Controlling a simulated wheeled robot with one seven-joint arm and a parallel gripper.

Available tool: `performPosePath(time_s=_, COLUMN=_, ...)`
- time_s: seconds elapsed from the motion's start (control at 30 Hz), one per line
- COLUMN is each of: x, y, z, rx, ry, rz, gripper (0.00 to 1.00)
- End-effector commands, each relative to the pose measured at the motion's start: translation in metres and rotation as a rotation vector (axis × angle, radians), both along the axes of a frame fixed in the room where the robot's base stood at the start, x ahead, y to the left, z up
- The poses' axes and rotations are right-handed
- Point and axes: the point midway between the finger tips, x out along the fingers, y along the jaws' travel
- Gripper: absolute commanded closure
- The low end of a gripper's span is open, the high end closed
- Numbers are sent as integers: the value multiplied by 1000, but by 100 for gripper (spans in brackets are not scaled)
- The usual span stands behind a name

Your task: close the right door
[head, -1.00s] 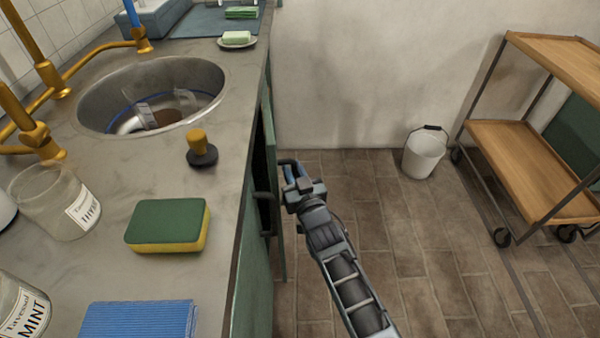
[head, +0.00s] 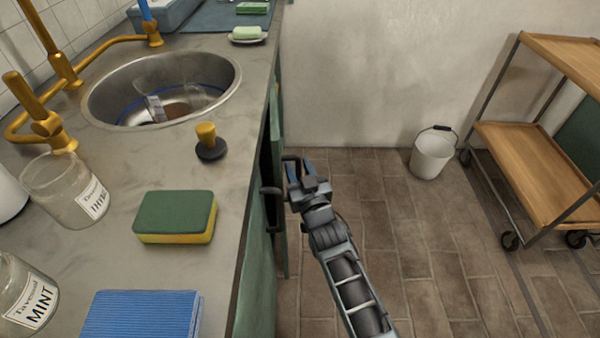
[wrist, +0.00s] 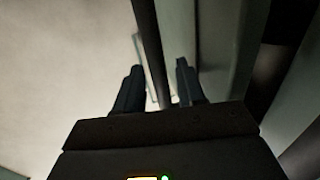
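The green right door (head: 280,235) of the cabinet under the counter stands ajar, seen nearly edge-on, with a dark gap beside it. A dark handle shows at its upper part, partly behind my gripper. A second dark handle (head: 268,196) sits on the nearer cabinet front.
The grey counter (head: 120,182) with a sink (head: 110,105) fills the left, holding a sponge (head: 175,215), jars and a stopper (head: 208,145). A white bucket (head: 432,155) and a wooden trolley (head: 525,165) stand at right. The tiled floor between is clear.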

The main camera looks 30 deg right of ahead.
Motion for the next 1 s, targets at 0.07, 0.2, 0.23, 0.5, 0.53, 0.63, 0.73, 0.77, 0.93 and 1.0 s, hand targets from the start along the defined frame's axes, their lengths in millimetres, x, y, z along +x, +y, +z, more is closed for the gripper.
performPosePath(time_s=0.07, x=-1, y=1, z=1, rx=0, ry=-1, rz=2, gripper=61)
performPosePath(time_s=0.2, x=-6, y=4, z=2, rx=1, ry=-1, rz=3, gripper=61)
performPosePath(time_s=0.23, x=-7, y=4, z=2, rx=2, ry=-1, rz=3, gripper=61)
performPosePath(time_s=0.5, x=-24, y=9, z=2, rx=0, ry=0, rz=4, gripper=61)
performPosePath(time_s=0.53, x=-26, y=10, z=2, rx=0, ry=0, rz=5, gripper=61)
performPosePath(time_s=0.63, x=-34, y=13, z=2, rx=3, ry=-1, rz=4, gripper=61)
performPosePath(time_s=0.73, x=-42, y=15, z=2, rx=2, ry=-1, rz=4, gripper=61)
performPosePath(time_s=0.77, x=-45, y=16, z=2, rx=1, ry=0, rz=4, gripper=61)
performPosePath(time_s=0.93, x=-59, y=20, z=1, rx=1, ry=1, rz=4, gripper=61)
performPosePath(time_s=1.0, x=-64, y=21, z=1, rx=1, ry=1, rz=3, gripper=61)
